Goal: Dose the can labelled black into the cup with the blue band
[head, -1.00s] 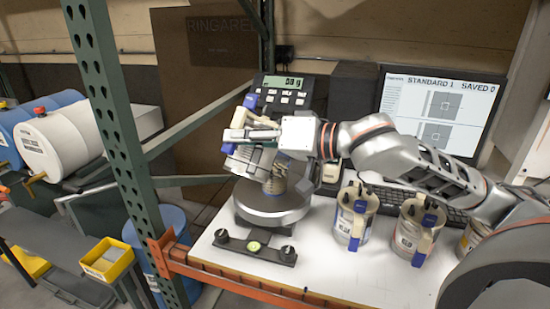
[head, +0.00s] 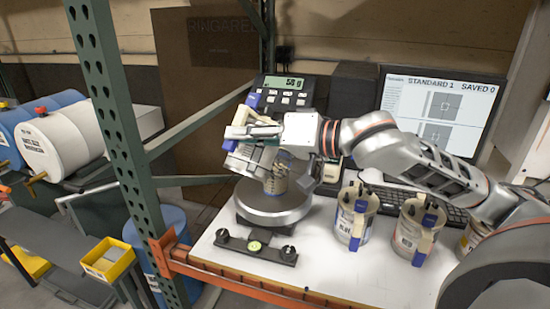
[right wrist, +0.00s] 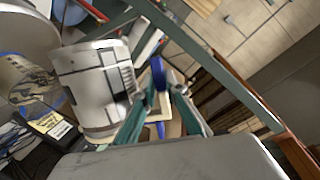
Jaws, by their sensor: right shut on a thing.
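My right gripper (head: 250,132) is shut on the cream handle of a metal can (head: 248,160). The can is tipped over above a small cup (head: 277,183) on the round scale pan (head: 272,208). In the right wrist view the fingers (right wrist: 160,112) close around the handle, and the can (right wrist: 98,88) fills the left half. The can's label cannot be read. The can and gripper partly cover the cup, and its band is not clear in the head view. The scale display (head: 290,82) is lit, seemingly at about 50 g. My left gripper is not in view.
A can labelled blue (head: 350,222) and a can with a reddish label (head: 410,235) stand upright right of the scale, with another can at the far right. A monitor (head: 440,110) and keyboard are behind. A green rack post (head: 118,130) stands left.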

